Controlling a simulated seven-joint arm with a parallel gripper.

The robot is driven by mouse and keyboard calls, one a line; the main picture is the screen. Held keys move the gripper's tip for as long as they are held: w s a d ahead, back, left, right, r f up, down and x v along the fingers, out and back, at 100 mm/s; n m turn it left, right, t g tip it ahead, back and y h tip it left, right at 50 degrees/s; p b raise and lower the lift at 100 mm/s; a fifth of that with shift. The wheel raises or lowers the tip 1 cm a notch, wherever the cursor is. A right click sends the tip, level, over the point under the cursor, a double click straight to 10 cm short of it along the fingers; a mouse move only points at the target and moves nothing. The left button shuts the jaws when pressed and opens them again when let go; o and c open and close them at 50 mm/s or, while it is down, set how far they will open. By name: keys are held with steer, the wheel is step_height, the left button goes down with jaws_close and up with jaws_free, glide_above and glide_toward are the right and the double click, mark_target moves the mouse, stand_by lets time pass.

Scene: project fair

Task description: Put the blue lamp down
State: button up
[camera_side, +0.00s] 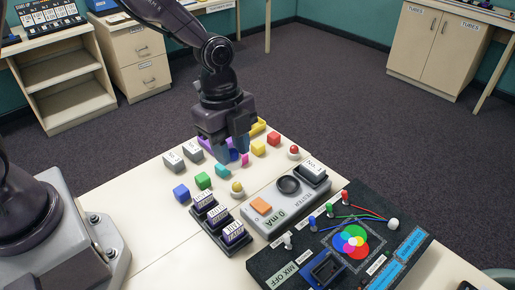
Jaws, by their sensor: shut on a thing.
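My gripper (230,147) points down over the far part of the cream table, among small coloured blocks. It is shut on a small rounded blue thing (233,155), which looks like the blue lamp. The fingers hide most of it, and I cannot tell whether it touches the table.
A black tray (232,248) of labelled pieces, a grey tester (289,207) and a dark colour-mixing board (300,247) fill the front. Bare table (155,228) shows at left.

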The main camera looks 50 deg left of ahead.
steer(key=shift+s+a+r, duration=0.2)
steer(key=shift+s, duration=0.2)
steer(key=s+a+f+n, duration=0.1)
steer(key=a+n, duration=0.3)
steer(key=a, duration=0.5)
steer(key=s+a+f+n, duration=0.15)
steer(key=a+n, duration=0.35)
steer(key=a, duration=0.5)
steer(key=shift+t, duration=0.5)
steer(key=w+a+f, duration=0.1)
steer(key=w+f, duration=0.2)
steer(key=w, duration=0.1)
steer(key=w+a+f, duration=0.1)
steer(key=w+f, duration=0.2)
steer(key=w, duration=0.2)
steer(key=w+a+f, duration=0.1)
steer(key=w+f, duration=0.2)
steer(key=w, duration=0.2)
steer(key=shift+w+a+f, duration=0.1)
steer(key=shift+w+f, duration=0.1)
steer(key=shift+f, duration=0.1)
steer(key=shift+w+f, duration=0.2)
steer(key=shift+f, duration=1.5)
